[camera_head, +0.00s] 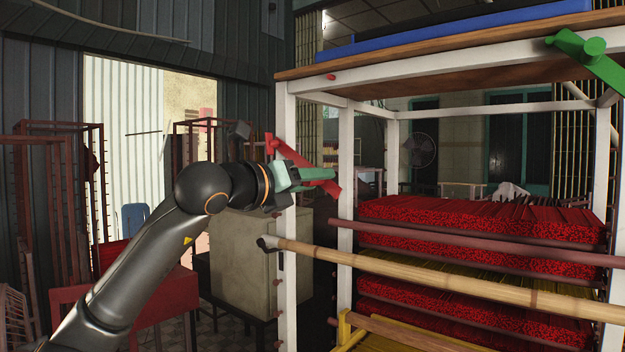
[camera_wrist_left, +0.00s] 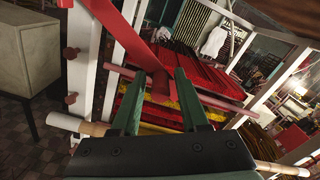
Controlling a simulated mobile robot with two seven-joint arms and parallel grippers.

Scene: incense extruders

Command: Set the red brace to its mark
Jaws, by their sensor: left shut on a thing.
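The red brace (camera_head: 293,153) slants down to the right across the near left post of the white rack (camera_head: 288,112). My left gripper (camera_head: 325,174), with green fingers, is shut on the brace's handle. In the left wrist view the brace (camera_wrist_left: 122,34) runs diagonally from the top left, and its lower part is between the fingertips (camera_wrist_left: 161,82). I cannot tell whether the brace touches the post. My right gripper is out of view.
A green brace (camera_head: 590,57) slants at the rack's upper right. A bamboo pole (camera_head: 440,280) and a dark red rail (camera_head: 480,241) cross the rack's front. Bundles of red incense (camera_head: 480,222) fill its shelves. A beige cabinet (camera_head: 240,255) stands behind my left arm.

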